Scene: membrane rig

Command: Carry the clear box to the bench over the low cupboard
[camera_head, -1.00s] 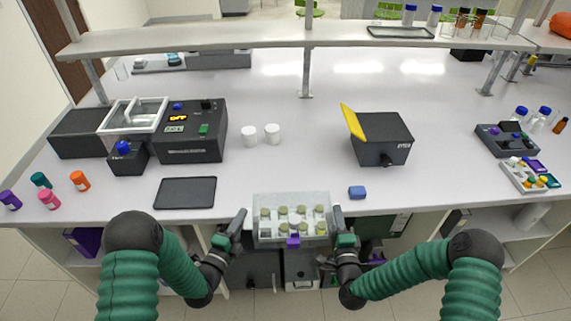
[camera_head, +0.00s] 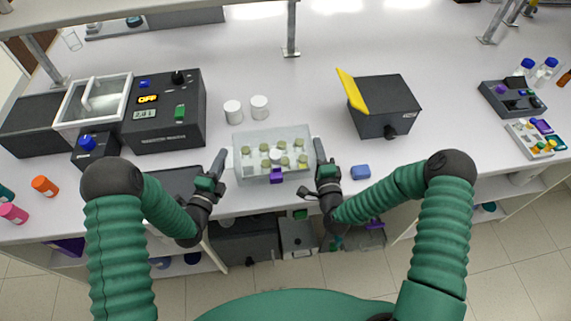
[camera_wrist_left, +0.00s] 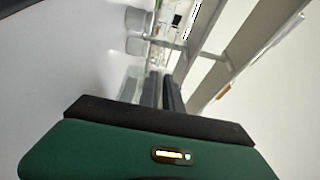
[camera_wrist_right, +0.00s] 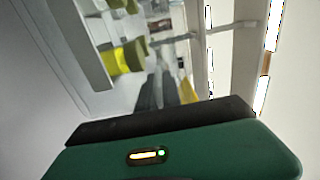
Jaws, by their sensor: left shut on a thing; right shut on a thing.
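The clear box (camera_head: 302,135) holds several vials with yellow-green caps and has a purple latch (camera_head: 277,175) on its front. It is over the front part of the bench (camera_head: 330,50); I cannot tell whether it touches the top. My left gripper (camera_head: 222,165) is shut on its left side. My right gripper (camera_head: 319,155) is shut on its right side. The low cupboard (camera_head: 245,243) is below the bench front, partly hidden by my arms. In both wrist views the fingers show, but the grip itself is unclear.
Two white jars (camera_head: 246,108) stand just behind the box. A dark tray (camera_head: 176,181) lies to the left, partly behind my left arm.

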